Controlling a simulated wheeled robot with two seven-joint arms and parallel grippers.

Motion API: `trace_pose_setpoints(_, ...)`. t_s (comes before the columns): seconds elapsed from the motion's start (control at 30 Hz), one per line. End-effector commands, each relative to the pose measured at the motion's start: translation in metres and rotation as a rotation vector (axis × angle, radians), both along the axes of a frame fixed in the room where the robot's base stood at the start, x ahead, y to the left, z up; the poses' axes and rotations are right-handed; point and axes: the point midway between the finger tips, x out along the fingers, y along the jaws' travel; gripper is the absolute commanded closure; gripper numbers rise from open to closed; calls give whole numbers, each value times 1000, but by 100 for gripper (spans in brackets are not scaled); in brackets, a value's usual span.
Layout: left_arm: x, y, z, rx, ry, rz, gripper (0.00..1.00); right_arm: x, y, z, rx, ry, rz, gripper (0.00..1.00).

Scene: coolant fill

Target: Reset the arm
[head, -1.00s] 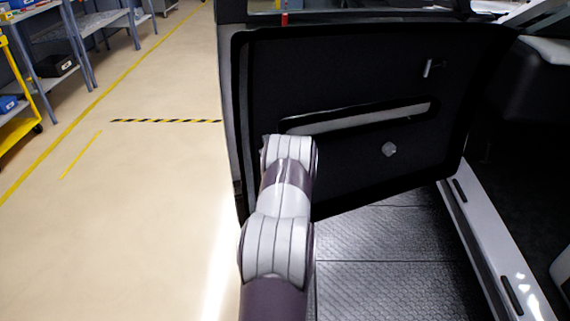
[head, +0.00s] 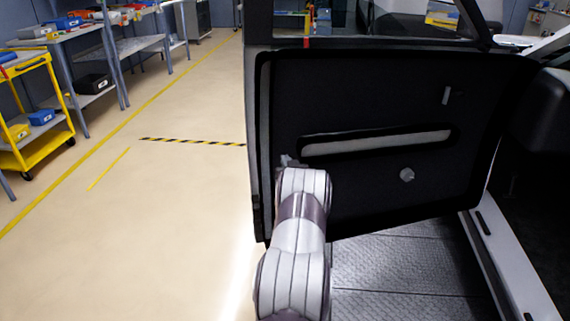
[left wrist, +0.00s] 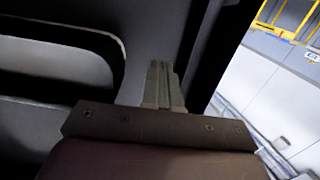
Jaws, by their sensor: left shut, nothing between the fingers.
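My left arm comes up from the bottom in the head view, in front of the dark inner panel of an open car door (head: 375,100). Only a small grey part of my left gripper (head: 288,161) shows beyond the wrist, by the door's left part; the rest is hidden by the arm. In the left wrist view the left gripper's fingers (left wrist: 160,76) are together with nothing between them. The door panel (left wrist: 65,70) is close beyond them; whether they touch it I cannot tell. My right gripper is not in view.
The car's sill (head: 500,260) runs along the right, beside a dark textured floor plate (head: 400,255). The beige floor (head: 160,230) at left is clear. A yellow cart (head: 45,150) and grey shelves (head: 95,95) stand far left.

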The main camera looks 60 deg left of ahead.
Motion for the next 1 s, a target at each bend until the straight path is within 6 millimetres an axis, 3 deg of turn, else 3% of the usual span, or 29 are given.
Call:
trace_pose_setpoints(0.43,-27,-83,3,-2,2,-3,100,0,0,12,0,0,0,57)
trace_pose_setpoints(0.6,-32,-95,2,-1,1,-1,100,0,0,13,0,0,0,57)
trace_pose_setpoints(0.8,-32,-95,1,-9,-1,-2,100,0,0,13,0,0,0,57)
trace_pose_setpoints(0.87,-30,-97,-10,-60,6,-16,100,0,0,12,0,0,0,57)
trace_pose_setpoints(0.93,-27,-109,-42,-195,56,-63,100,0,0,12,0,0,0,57)
trace_pose_setpoints(0.97,-27,-120,-62,-283,94,-91,100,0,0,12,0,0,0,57)
trace_pose_setpoints(1.0,-28,-143,-85,-429,158,-145,100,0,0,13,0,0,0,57)
